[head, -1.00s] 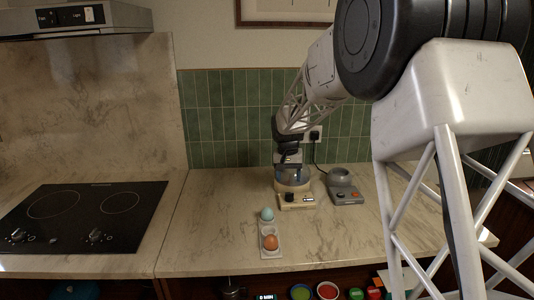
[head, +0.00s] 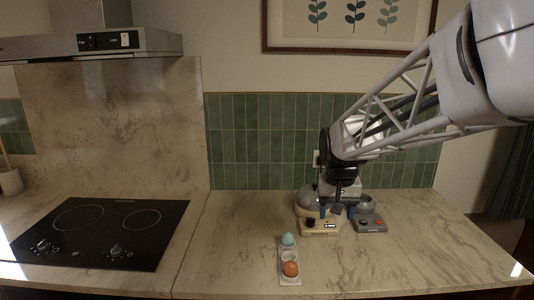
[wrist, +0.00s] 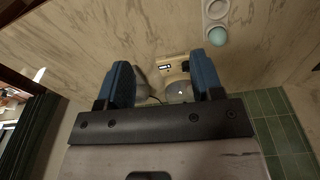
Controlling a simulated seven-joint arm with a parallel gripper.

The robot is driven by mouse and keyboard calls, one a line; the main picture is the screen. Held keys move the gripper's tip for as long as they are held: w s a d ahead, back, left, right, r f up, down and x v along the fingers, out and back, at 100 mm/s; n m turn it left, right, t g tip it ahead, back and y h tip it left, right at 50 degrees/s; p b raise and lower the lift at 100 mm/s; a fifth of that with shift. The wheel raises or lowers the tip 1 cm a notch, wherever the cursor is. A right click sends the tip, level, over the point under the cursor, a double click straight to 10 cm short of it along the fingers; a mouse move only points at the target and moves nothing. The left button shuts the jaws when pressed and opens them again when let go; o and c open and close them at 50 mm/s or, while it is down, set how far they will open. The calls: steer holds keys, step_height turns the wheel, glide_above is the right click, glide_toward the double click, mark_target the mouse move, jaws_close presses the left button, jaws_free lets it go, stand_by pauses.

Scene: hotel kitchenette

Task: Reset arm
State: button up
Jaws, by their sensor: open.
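My gripper (head: 330,209) is in the head view above the back of the counter, in front of the cream appliance. Its two blue fingers are apart, with nothing between them; the wrist view also shows the open gripper (wrist: 163,75). The cream appliance (head: 320,228) has a small display and a rounded grey top, partly hidden by my gripper. It also shows beyond the fingertips in the wrist view (wrist: 172,68). I cannot tell whether my fingers touch it.
A grey appliance (head: 371,224) stands right of the cream one. A white egg tray (head: 290,281) near the front edge holds a pale blue egg (head: 288,240) and a brown egg (head: 291,269). A black hob (head: 110,232) lies left. The counter's right side is clear.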

steer(key=s+d+f+n+t, duration=0.1)
steer(key=s+f, duration=0.1)
steer(key=s, duration=2.5)
steer(key=shift+s+f, duration=0.25)
steer(key=shift+s, duration=0.1)
